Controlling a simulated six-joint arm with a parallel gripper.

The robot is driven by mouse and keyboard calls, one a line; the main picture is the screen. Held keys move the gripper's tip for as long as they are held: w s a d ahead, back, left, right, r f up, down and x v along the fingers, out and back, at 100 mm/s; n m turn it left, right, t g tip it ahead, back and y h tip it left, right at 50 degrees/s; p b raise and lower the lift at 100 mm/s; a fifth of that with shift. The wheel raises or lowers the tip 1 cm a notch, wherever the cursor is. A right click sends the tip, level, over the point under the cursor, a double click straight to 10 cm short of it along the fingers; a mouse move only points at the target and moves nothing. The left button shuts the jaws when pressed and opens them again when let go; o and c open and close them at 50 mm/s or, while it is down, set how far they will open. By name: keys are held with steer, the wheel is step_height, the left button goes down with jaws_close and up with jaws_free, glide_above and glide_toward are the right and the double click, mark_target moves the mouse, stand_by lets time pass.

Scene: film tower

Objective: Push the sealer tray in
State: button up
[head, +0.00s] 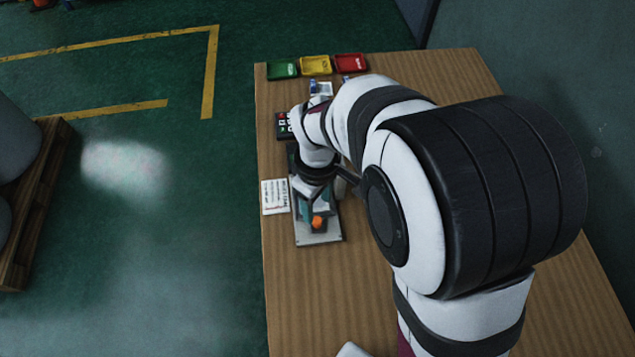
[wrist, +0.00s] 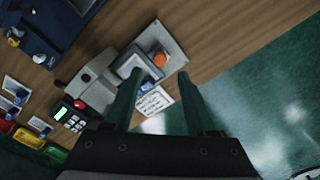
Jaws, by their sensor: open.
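The sealer tray (head: 320,238) is a flat metal plate. It sticks out from the front of the sealer toward the near side of the table. An orange knob (head: 318,222) stands on it. In the wrist view the tray (wrist: 172,42) and the orange knob (wrist: 159,60) show beyond the fingertips. The grey sealer body (wrist: 97,88) is left of my fingers there. My gripper (wrist: 158,76) is open, its two dark fingers apart and nothing seen between them but the scene below. In the head view my arm hides most of the sealer and the fingers.
A printed card (head: 275,196) lies left of the sealer. A keypad box (head: 284,125) is behind it. Green (head: 282,70), yellow (head: 316,65) and red (head: 350,63) bins line the far edge of the wooden table (head: 290,290). The near table surface is clear.

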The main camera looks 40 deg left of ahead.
step_height(320, 180, up, 9)
steer(key=shift+r, duration=0.2)
